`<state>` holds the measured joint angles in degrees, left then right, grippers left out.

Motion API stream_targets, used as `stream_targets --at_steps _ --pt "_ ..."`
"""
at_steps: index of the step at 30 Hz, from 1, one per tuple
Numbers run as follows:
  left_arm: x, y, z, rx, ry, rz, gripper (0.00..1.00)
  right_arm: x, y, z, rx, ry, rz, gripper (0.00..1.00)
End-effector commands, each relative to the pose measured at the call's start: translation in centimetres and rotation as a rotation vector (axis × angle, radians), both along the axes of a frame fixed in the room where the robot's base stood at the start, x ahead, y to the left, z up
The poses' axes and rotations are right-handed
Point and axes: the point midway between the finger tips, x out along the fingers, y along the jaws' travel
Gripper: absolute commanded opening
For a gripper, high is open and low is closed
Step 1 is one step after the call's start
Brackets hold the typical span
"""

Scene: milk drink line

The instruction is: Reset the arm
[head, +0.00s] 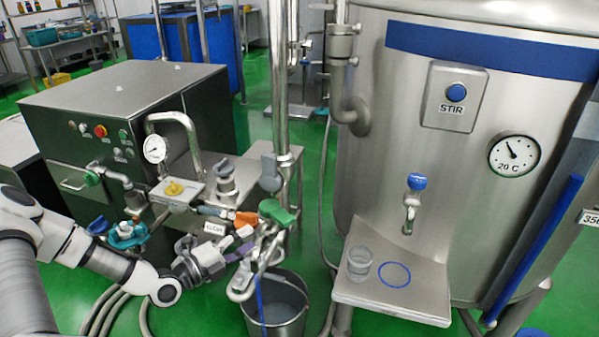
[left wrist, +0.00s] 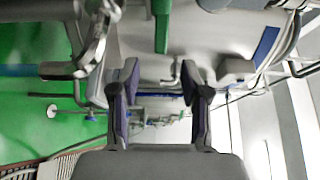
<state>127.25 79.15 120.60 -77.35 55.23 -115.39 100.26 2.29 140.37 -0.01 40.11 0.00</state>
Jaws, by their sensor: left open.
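My left gripper (head: 243,246) reaches in from the left in the head view, in front of the steel pipework and near a green-handled valve (head: 277,212). In the left wrist view its two fingers (left wrist: 157,100) stand wide apart with nothing between them. A green handle (left wrist: 162,28) shows beyond the fingers at the top of that view. I cannot tell whether the gripper touches the pipework. My right gripper is not in view.
A grey bucket (head: 284,313) stands on the floor below the valve. A steel tank (head: 440,140) with a STIR button fills the right. Its shelf (head: 420,300) bears a clear cup (head: 359,262) beside a blue ring. A steel machine (head: 120,90) with valves and a gauge stands left.

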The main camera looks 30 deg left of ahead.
Motion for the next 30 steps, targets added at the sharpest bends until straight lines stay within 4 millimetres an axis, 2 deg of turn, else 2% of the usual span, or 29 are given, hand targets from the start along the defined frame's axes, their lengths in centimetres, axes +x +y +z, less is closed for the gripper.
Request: stream_targets --at_steps 6,9,11,14,15,17,19,21,23,24,27,30 --pt "-0.3 -0.1 -0.6 0.002 0.015 -0.003 0.46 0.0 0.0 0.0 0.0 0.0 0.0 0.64" --pt "-0.1 -1.9 -1.6 0.051 0.061 -0.072 0.46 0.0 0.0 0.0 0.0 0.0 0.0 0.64" --pt "-0.1 -4.1 -2.5 0.094 0.101 -0.149 0.46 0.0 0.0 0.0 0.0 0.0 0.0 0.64" --pt "-0.6 -9.5 -5.2 0.153 0.236 -0.292 0.46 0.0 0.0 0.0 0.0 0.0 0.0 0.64" --pt "-1.2 -11.7 -6.8 0.158 0.322 -0.335 0.46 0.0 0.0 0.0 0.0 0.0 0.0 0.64" --pt "-2.6 -14.8 -9.4 0.126 0.485 -0.371 0.46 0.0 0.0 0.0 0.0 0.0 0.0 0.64" --pt "-4.9 -17.9 -12.5 0.054 0.707 -0.363 0.46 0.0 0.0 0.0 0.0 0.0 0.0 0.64" --pt "-8.0 -20.2 -15.3 -0.033 0.946 -0.293 0.46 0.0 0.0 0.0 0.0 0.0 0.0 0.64" --pt "-11.0 -21.6 -17.5 -0.113 1.146 -0.177 0.46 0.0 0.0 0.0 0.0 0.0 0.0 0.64" --pt "-13.1 -22.1 -18.6 -0.171 1.273 -0.069 0.46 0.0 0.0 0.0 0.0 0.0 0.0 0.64" --pt "-17.6 -22.0 -20.4 -0.331 1.499 0.285 0.46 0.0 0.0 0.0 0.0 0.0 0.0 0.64" --pt "-20.4 -20.6 -20.7 -0.525 1.575 0.684 0.46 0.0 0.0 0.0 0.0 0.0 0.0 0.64"
